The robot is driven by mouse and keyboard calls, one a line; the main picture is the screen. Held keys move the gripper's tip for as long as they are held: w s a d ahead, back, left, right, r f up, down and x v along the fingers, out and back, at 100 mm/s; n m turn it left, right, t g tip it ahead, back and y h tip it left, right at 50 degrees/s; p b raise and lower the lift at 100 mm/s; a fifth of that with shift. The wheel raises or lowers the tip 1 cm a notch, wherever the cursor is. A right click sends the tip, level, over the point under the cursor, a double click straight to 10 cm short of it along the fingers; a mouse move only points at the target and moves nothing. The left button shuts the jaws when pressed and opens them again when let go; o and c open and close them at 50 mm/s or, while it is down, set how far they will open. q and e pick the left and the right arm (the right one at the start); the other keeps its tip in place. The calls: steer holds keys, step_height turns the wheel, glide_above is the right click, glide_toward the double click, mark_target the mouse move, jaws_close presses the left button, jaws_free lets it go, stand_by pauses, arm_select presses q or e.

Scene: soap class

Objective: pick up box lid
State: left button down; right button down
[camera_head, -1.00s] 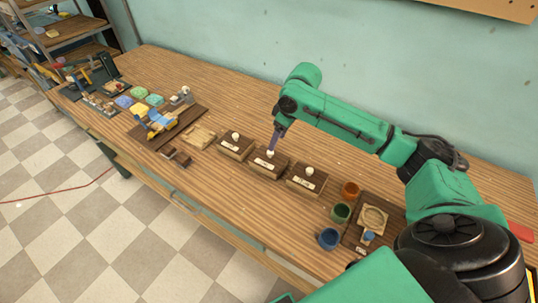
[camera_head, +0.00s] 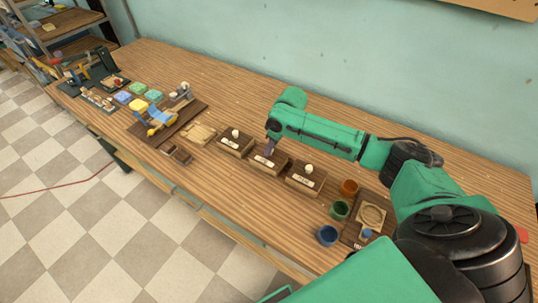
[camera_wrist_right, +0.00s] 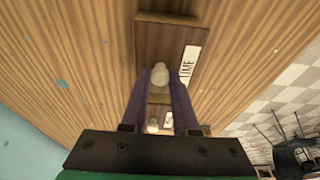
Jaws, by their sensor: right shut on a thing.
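Three small wooden boxes stand in a row on the table, each with a brown lid and a pale label. White round knobs show on the left box (camera_head: 235,143) and the right box (camera_head: 306,178). My right gripper (camera_head: 268,151) is at the lid of the middle box (camera_head: 270,163). In the right wrist view its two purple fingers (camera_wrist_right: 160,76) are shut on the pale knob (camera_wrist_right: 160,74) of the brown lid (camera_wrist_right: 158,42). The label (camera_wrist_right: 188,65) ends in "IME". I cannot tell whether the lid is raised. My left gripper is not in view.
Orange (camera_head: 349,188), green (camera_head: 340,209) and blue (camera_head: 327,235) cups stand right of the boxes, beside a dark tray (camera_head: 355,232). A wooden mould (camera_head: 198,134) lies left of the boxes, with a dark board (camera_head: 140,132) further left. The table front is mostly clear.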

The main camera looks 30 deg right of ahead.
steer(key=shift+r, duration=0.15)
step_height(320, 180, up, 19)
step_height(320, 180, down, 12)
steer(key=p, duration=0.7)
steer(key=shift+f, duration=0.2)
steer(key=b+x, duration=0.2)
steer(key=b, duration=0.1)
steer(key=b+x, duration=0.1)
steer(key=x, duration=0.1)
steer(key=shift+s+d+b, duration=0.3)
steer(key=shift+f, duration=0.95)
